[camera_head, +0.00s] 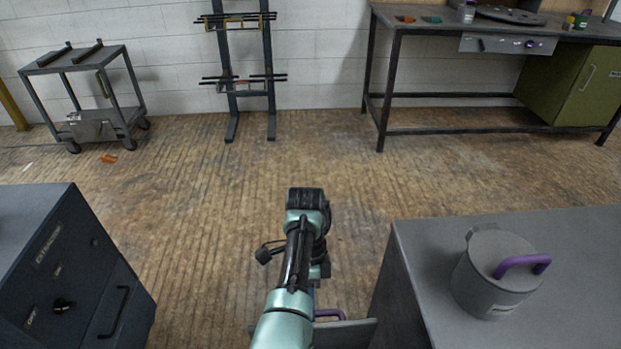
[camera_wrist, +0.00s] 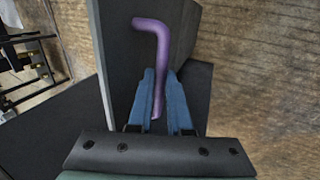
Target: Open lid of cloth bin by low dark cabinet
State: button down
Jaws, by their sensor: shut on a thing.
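The bin's grey lid (camera_wrist: 118,62) carries a bent purple handle (camera_wrist: 150,24) in the wrist view. My gripper (camera_wrist: 161,76) has its two blue fingers closed on the handle's long straight part. A darker surface shows beside and below the lid; I cannot tell whether it is the bin's inside. In the head view, part of the lid (camera_head: 347,334) and the purple handle (camera_head: 328,312) show at the bottom, right of my arm. My arm hides my fingers and most of the bin there. The lid looks tilted; how far is unclear. The low dark cabinet (camera_head: 72,262) stands at the left.
A grey cabinet (camera_head: 405,285) stands close on the right, with a grey lidded pot (camera_head: 485,290) with a purple handle on top. Beyond lie open wooden floor, a cart (camera_head: 88,98), a rack (camera_head: 248,70) and a workbench (camera_head: 388,85).

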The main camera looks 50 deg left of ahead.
jog(key=b, duration=0.2)
jog(key=a+f+g+h+b, duration=0.1)
jog(key=b, duration=0.2)
jog(key=shift+w+a+f, duration=0.2)
jog(key=shift+w, duration=0.15)
jog(key=shift+r, duration=0.1)
jog(key=c, duration=0.8)
grip_release()
jog(key=shift+w+a, duration=0.1)
jog(key=shift+a, duration=0.05)
jog(key=shift+c, duration=0.2)
jog(key=shift+r, duration=0.15)
jog(key=shift+w+r, duration=0.1)
jog(key=shift+r, duration=0.05)
